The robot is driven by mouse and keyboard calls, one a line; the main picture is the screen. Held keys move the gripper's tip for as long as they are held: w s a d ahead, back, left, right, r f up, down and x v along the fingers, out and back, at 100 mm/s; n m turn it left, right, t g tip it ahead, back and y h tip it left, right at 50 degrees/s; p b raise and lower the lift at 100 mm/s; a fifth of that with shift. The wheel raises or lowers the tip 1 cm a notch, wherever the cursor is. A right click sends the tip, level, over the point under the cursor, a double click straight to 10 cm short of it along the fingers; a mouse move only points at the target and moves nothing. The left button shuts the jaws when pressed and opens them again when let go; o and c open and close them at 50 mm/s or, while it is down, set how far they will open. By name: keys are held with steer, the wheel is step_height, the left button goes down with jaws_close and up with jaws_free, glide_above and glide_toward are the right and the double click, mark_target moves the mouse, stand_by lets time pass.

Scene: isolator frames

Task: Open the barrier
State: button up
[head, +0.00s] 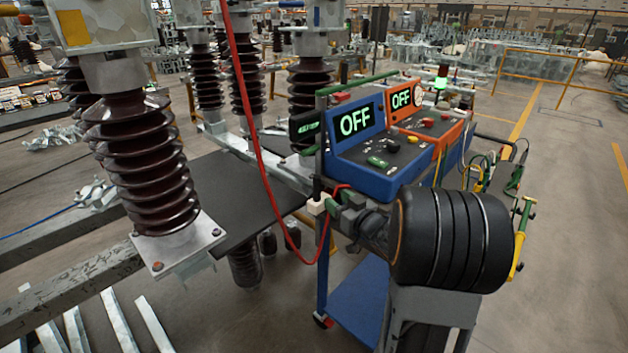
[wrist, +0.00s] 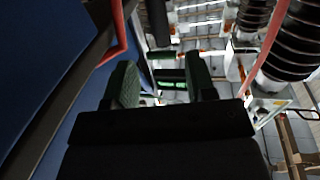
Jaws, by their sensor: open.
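A yellow railing (head: 555,58), the only barrier-like thing I can make out, stands across the floor at the back right. It looks closed as far as I can tell, and no latch or hinge is clear. My gripper (head: 338,208) is far from it, low at the left front corner of the blue trolley. In the wrist view my gripper (wrist: 162,82) has its two dark green fingers apart with nothing between them. A small green lit panel shows farther off beyond the gap. The railing cannot be made out in the wrist view.
The trolley carries a blue console (head: 385,150) and an orange console (head: 432,112), both reading OFF. A red cable (head: 262,150) hangs close to my gripper. Tall brown insulators (head: 150,160) stand at left. The floor at right (head: 575,230) is clear.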

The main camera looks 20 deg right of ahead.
mark_target(320, 187)
steer(key=x, duration=1.1)
steer(key=shift+w+a, duration=0.15)
steer(key=shift+w, duration=0.2)
steer(key=shift+c, duration=0.3)
jaws_close()
